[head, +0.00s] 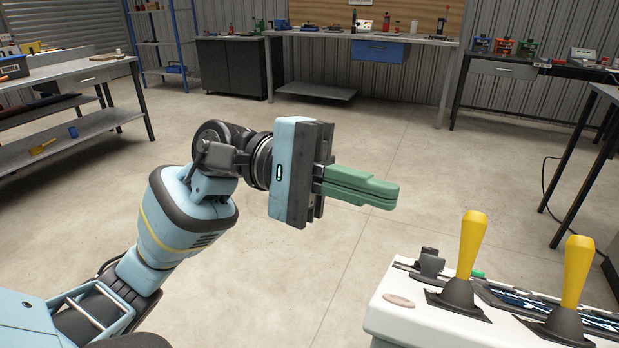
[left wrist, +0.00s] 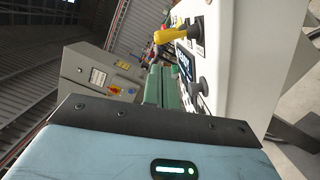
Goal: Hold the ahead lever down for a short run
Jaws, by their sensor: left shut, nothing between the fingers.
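Two yellow levers stand on a pale control console (head: 385,318) at the lower right of the head view: a nearer-left lever (head: 471,244) and a right lever (head: 577,270). Both look upright in black boots. I cannot tell which is the ahead lever; no label is readable. My left gripper (head: 396,195) has green fingers shut together and empty, in the air left of and above the console, apart from both levers. In the left wrist view the green fingers (left wrist: 160,85) point toward the console's side, with one yellow lever (left wrist: 180,33) beyond them. My right gripper is not visible.
A small black control (head: 429,264) sits at the console's back left, with a dark display strip (head: 520,300) behind the levers. Workbenches stand along the far wall, with a blue drawer (head: 377,51), and at left (head: 70,80). The concrete floor between is clear.

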